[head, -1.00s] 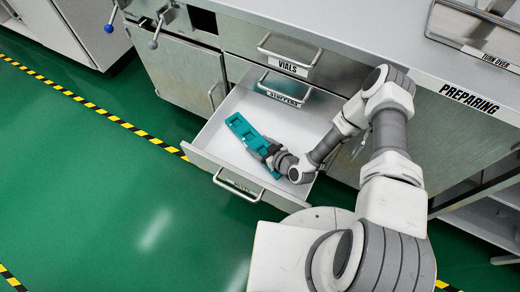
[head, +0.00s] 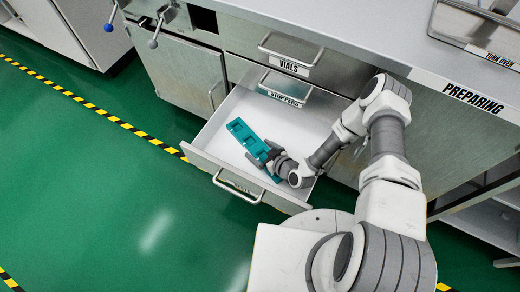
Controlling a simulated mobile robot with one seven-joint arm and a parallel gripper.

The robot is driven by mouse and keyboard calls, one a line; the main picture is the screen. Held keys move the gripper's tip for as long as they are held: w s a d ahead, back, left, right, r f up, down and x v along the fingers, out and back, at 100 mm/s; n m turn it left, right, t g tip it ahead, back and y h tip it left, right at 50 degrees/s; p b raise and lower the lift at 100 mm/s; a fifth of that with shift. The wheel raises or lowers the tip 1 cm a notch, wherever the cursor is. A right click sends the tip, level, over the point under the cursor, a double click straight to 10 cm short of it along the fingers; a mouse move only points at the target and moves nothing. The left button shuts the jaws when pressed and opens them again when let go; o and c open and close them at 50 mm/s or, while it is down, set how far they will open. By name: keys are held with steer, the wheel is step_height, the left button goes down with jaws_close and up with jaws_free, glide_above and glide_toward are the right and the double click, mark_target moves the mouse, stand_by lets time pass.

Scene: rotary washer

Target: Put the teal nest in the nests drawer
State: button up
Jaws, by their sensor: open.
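The teal nest (head: 247,138) is a flat, long piece with square recesses. It lies inside the open, white-floored drawer (head: 209,153), slanting from upper left to lower right.
Above the open drawer are closed drawers labelled VIALS (head: 289,66) and STOPPERS (head: 280,97). The counter (head: 370,38) overhangs them. A metal tray (head: 478,30) sits at the upper right. Green floor (head: 90,190) is clear to the left.

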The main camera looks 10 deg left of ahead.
steer(key=p+v, duration=0.2)
steer(key=v, duration=0.5)
steer(key=shift+s+d+r, duration=0.15)
steer(key=shift+d+r, duration=0.05)
steer(key=shift+d, duration=0.05)
